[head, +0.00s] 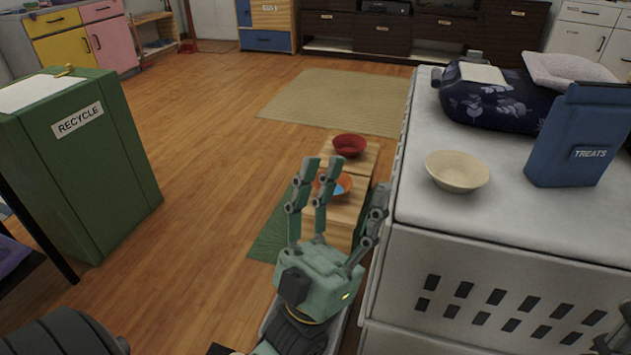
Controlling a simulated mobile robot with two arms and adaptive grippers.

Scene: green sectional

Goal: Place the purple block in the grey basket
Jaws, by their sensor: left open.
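My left gripper (347,178) is open and points away from me, low in the middle of the head view. I see no block that I can name as the purple block. A purple surface (12,256) shows at the left edge, but I cannot tell what it is. I cannot make out a grey basket. A small part of what may be my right gripper (612,341) shows at the lower right corner.
A green recycle bin (95,170) stands left.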

